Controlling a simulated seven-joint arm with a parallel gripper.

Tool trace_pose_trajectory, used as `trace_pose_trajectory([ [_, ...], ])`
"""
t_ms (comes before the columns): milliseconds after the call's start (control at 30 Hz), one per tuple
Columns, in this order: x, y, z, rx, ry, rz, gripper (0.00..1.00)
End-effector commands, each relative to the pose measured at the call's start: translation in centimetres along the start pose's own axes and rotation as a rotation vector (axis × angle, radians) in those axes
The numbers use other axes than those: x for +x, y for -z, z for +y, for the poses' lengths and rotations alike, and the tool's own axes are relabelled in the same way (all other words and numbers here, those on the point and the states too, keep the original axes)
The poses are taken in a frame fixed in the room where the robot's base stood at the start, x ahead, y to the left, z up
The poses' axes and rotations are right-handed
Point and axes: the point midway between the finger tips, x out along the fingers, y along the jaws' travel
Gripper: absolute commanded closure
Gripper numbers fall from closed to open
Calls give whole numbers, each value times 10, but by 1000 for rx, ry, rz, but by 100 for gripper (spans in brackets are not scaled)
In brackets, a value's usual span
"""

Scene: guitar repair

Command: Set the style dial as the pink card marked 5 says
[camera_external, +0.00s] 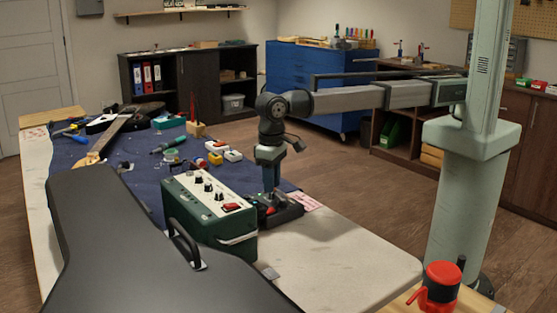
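My gripper (271,186) points down at a small black box (289,212) on the workbench. Its fingertips are small and dark here, and I cannot tell whether they are open or touching a knob on the box. A red part shows on the left of the box. A dark green amplifier (190,208) with a pale panel, several black knobs and a red switch stands just left of it. I cannot tell which control is the style dial. A pale pinkish card (309,202) lies right of the box; another (35,133) lies at the far left. Their markings are unreadable.
A black guitar case (120,250) with a raised handle fills the front left. A guitar (108,132), small pedals (214,158) and tools lie on the blue mat behind. The pale bench top (345,260) is mostly clear at the right front. A red-topped object (441,280) stands front right.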

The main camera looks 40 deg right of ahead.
Motion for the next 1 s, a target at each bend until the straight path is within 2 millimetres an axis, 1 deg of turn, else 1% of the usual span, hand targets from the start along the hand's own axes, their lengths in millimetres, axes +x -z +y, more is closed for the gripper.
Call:
trace_pose_trajectory([
  [567,0,0,0,0,0,0,72],
  [1000,7,0,0,0,0,0,72],
])
